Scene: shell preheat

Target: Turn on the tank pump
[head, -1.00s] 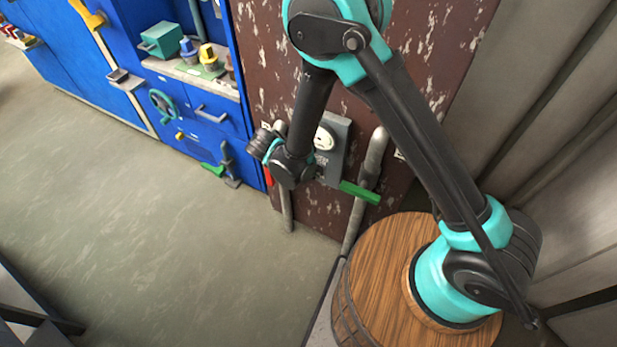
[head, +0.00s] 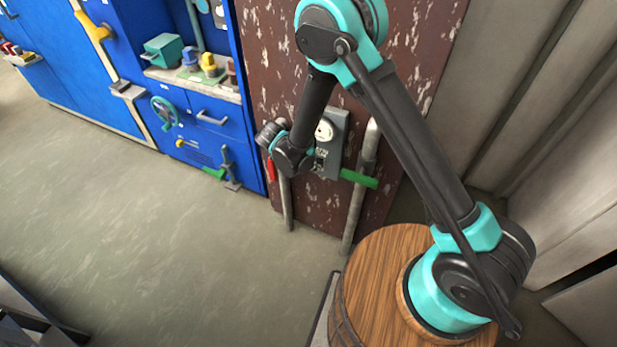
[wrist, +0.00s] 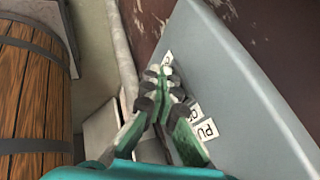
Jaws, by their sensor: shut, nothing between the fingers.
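A grey control box (head: 335,128) with a round white gauge (head: 325,130) is fixed to a rust-brown panel. Below the gauge are small markings, partly behind my arm. In the wrist view the grey box face (wrist: 235,75) fills the right side. It has white labels, one starting "PU" (wrist: 207,129), others partly covered by my fingers. My gripper (wrist: 162,76) is shut and empty, with its fingertips close to the box face beside these labels. I cannot tell if they touch it. No switch is clearly visible. In the head view my wrist hides the fingers.
A green handle (head: 359,178) sticks out at the right pipe (head: 353,210), and a red handle (head: 270,169) is near the left pipe (head: 287,205). A blue cabinet (head: 225,148) with handles and a valve wheel stands left. The floor at left is clear.

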